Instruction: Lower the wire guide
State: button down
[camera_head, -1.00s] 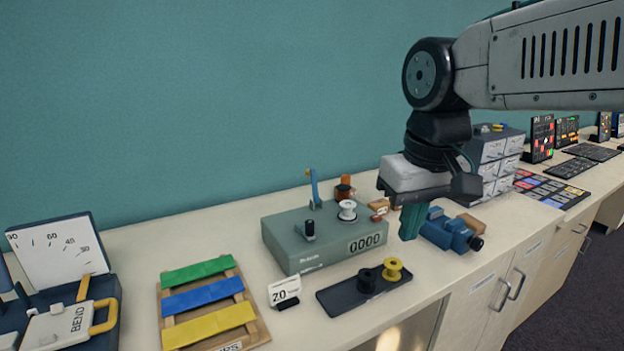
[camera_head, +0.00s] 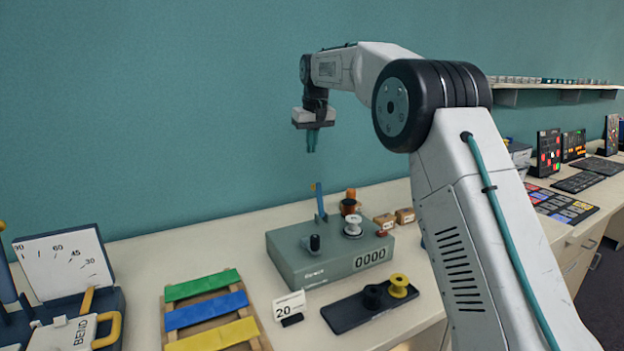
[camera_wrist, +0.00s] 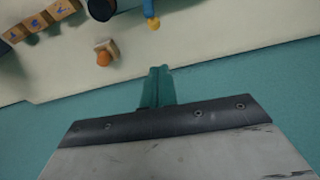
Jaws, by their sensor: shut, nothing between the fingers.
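The wire guide (camera_head: 321,202) is a blue upright lever with a yellow-orange tip. It stands raised at the back of the grey-green winding machine (camera_head: 285,262), which has a 0000 counter. In the wrist view the guide (camera_wrist: 149,8) shows at the top edge, partly cut off. My gripper (camera_head: 312,148) has teal fingers that point down. It is shut and empty, above the guide and apart from it. Its fingers (camera_wrist: 158,72) also show in the wrist view.
A white spool (camera_head: 352,226) and a black knob (camera_head: 314,243) stand on the machine. In front lie a dark tray (camera_head: 345,316) with black and yellow spools, and a card marked 20 (camera_head: 289,304). An orange-topped item (camera_head: 350,200) and wooden blocks (camera_head: 404,215) are behind. The wall (camera_head: 200,130) is close.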

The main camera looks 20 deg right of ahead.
aim_at(318, 200)
jog(key=w+f, duration=0.4)
jog(key=f, duration=0.8)
jog(key=shift+s+d+r, duration=0.1)
jog(key=shift+s+r, duration=0.1)
jog(key=shift+s, duration=0.4)
jog(key=shift+s+a+r, duration=0.1)
jog(key=shift+s+r, duration=0.15)
jog(key=shift+s, duration=0.4)
jog(key=shift+s+d+r, duration=0.1)
jog(key=shift+s+r, duration=0.1)
jog(key=shift+s, duration=0.4)
jog(key=shift+s, duration=0.1)
